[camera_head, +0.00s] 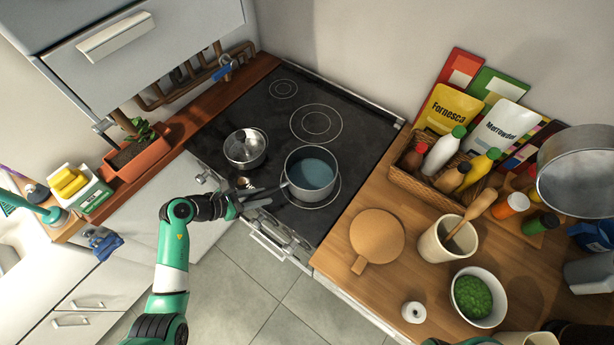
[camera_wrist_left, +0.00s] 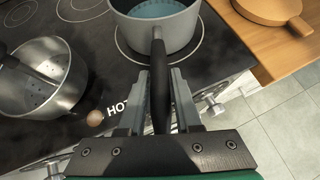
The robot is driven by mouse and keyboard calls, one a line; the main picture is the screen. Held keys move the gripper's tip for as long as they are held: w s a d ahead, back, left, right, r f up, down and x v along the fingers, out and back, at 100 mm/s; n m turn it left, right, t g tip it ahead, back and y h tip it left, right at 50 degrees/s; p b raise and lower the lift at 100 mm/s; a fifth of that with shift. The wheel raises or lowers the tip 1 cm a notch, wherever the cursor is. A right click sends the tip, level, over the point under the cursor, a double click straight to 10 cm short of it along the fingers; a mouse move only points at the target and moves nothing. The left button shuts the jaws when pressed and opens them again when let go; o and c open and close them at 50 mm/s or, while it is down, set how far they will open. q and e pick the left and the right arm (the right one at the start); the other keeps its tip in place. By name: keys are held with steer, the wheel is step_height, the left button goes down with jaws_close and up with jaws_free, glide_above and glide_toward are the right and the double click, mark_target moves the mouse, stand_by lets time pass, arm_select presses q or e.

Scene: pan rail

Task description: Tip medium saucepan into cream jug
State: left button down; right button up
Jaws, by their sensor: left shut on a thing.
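The medium saucepan, a grey pan (camera_head: 311,174) with blue liquid in it, sits upright on the right front ring of the black hob. My left gripper (camera_head: 240,202) is shut on its dark handle. In the left wrist view the handle runs between the two fingers (camera_wrist_left: 160,85), and the pan (camera_wrist_left: 155,28) is ahead. A cream vessel (camera_head: 443,244) with a wooden utensil in it stands on the wooden worktop. Another pale vessel (camera_head: 525,339) is cut off by the bottom edge; I cannot tell which is the cream jug. My right gripper is not in view.
A steel strainer-like pan (camera_head: 245,148) stands left of the saucepan on the hob (camera_head: 280,112). The worktop holds a round board (camera_head: 377,236), a bowl of green food (camera_head: 479,297), a small white pot (camera_head: 413,312) and a bottle basket (camera_head: 430,187). A large pan (camera_head: 577,172) is at far right.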

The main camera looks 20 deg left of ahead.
arm_select(q)
steer(key=shift+r+p, duration=0.6)
steer(key=shift+p, duration=0.25)
stand_by(1.1)
steer(key=shift+t, duration=0.3)
steer(key=shift+r+p, duration=0.5)
steer(key=shift+p, duration=0.05)
stand_by(0.6)
stand_by(0.3)
steer(key=shift+r, duration=0.2)
steer(key=shift+r+p, duration=1.3)
steer(key=shift+p, duration=0.3)
